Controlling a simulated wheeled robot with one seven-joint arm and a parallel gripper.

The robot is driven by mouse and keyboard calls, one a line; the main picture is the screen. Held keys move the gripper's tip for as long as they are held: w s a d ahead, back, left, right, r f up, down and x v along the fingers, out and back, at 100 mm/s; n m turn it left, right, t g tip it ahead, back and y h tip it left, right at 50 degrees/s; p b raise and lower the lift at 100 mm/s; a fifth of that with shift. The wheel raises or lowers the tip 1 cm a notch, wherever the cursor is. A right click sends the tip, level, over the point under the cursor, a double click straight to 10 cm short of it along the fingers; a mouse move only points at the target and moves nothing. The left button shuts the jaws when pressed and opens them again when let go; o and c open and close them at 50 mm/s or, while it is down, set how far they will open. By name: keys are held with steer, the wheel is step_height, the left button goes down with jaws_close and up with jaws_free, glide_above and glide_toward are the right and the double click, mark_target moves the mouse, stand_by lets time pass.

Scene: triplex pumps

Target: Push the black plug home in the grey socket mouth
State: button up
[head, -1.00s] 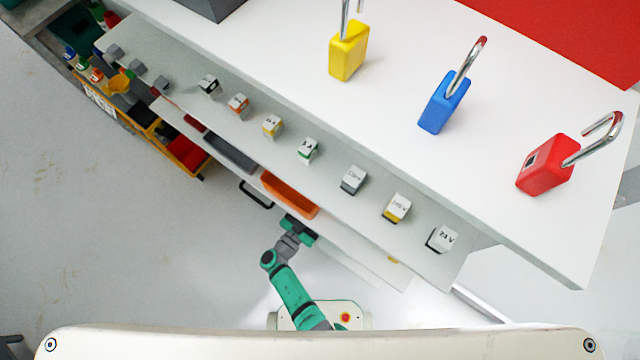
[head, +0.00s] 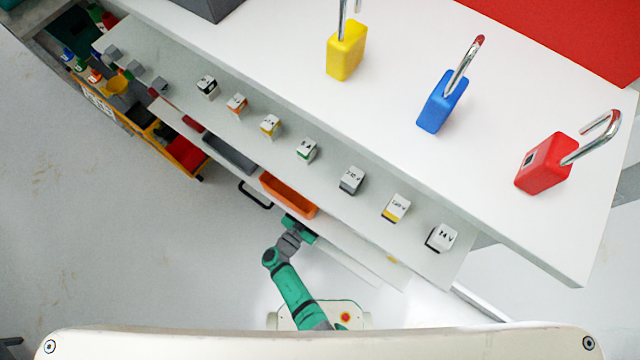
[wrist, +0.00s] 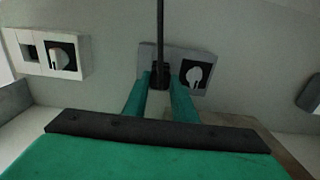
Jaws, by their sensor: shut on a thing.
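In the wrist view, my gripper (wrist: 160,90) has two green fingers closed on the black plug (wrist: 160,76). A black cord (wrist: 160,28) rises straight up from the plug. The grey socket plate (wrist: 202,57) is just beyond the fingertips. The plug is in front of its left half and hides the socket mouth, so I cannot tell how deep the plug sits. The plate's right half has a black square with a white switch (wrist: 194,76). In the head view, my gripper (head: 300,228) is below the shelf edge; plug and socket do not show there.
A white box (wrist: 30,38) with a similar black switch panel is at the wrist view's left. A dark object (wrist: 310,95) is at its right edge. In the head view, an orange bin (head: 288,195) and labelled cubes (head: 351,180) are on the shelves above my gripper.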

steer(key=shift+x, duration=0.95)
steer(key=o, duration=1.1)
steer(key=shift+s, duration=0.1)
steer(key=v, duration=1)
steer(key=shift+s+a, duration=0.2)
steer(key=shift+s, duration=0.05)
